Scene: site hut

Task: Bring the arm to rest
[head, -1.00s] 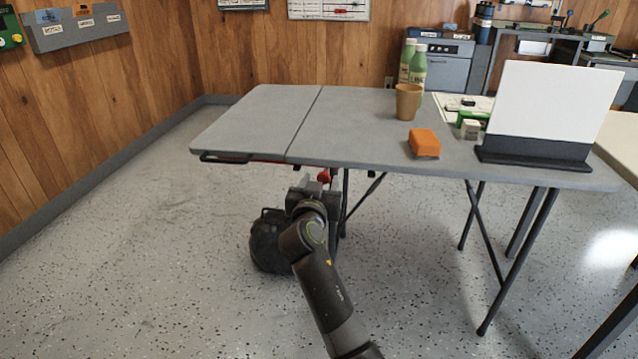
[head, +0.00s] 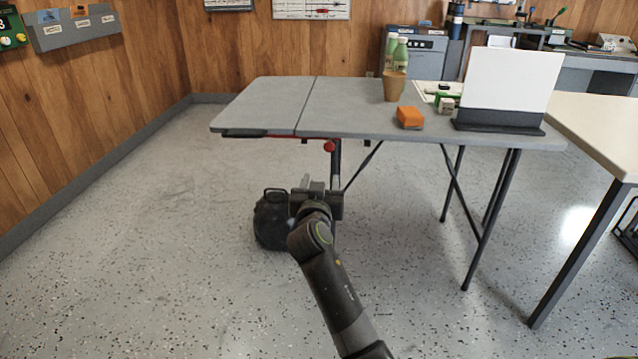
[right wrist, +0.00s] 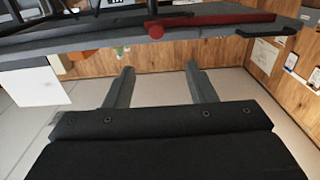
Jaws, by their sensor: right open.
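My right arm reaches up from the bottom of the head view. Its gripper (head: 316,186) is in front of and below the grey folding table (head: 350,122). In the right wrist view the two fingers (right wrist: 160,88) stand apart with nothing between them. There the underside of the table (right wrist: 215,40) and a red knob (right wrist: 155,30) show above the fingers. My left gripper is in neither view.
On the table stand a tan cup (head: 394,87), green bottles (head: 400,55), an orange block (head: 410,117) and a white board (head: 508,80) on a dark base. A pale table (head: 610,125) is at right. Floor at left is clear.

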